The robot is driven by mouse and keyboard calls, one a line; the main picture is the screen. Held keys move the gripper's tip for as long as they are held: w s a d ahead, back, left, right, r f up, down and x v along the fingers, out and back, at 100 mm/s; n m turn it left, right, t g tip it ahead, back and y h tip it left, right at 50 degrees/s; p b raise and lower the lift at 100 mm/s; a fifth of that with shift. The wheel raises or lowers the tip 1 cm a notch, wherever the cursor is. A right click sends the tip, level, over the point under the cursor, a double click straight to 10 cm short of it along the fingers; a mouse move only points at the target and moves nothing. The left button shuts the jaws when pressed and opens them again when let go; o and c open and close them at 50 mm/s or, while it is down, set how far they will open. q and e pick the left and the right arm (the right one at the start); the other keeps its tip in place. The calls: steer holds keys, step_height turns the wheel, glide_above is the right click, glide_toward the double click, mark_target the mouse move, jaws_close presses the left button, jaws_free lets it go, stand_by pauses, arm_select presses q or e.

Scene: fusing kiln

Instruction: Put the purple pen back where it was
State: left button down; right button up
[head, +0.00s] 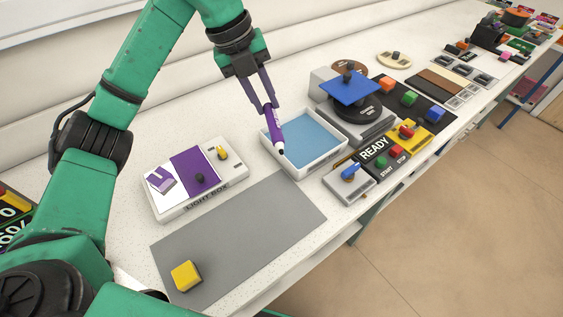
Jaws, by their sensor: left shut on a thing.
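The purple pen (274,130) is held tilted, its dark tip pointing down and slightly right. My left gripper (270,106) is shut on the upper part of the pen. The pen hangs in front of the left side of a white tray (331,157) with a blue floor; I cannot tell how high its tip is above the tray. The light box (217,193) stands left of the pen, with a purple sheet and a yellow knob piece on top. My right gripper is not in view.
A grey mat (240,236) with a yellow block (186,276) lies in front. Right of the tray are a blue-knobbed box (349,184), a READY panel (375,150) and a turntable with a blue square plate (351,89). The bench behind the light box is clear.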

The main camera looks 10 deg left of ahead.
arm_select(q)
steer(key=shift+w+a+r, duration=0.1)
steer(key=shift+w, duration=0.05)
steer(key=shift+s+r, duration=0.2)
steer(key=shift+s, duration=0.3)
steer(key=shift+s+r, duration=0.15)
steer(key=shift+s, duration=0.35)
steer(key=p, duration=0.4)
glide_toward(272, 172)
steer(key=x, duration=0.5)
steer(key=shift+d, duration=0.25)
steer(key=shift+w+f, duration=0.1)
steer(key=shift+f, duration=0.3)
steer(key=shift+f+b, duration=0.15)
steer(key=shift+b, duration=0.15)
steer(key=c, duration=0.7)
jaws_free()
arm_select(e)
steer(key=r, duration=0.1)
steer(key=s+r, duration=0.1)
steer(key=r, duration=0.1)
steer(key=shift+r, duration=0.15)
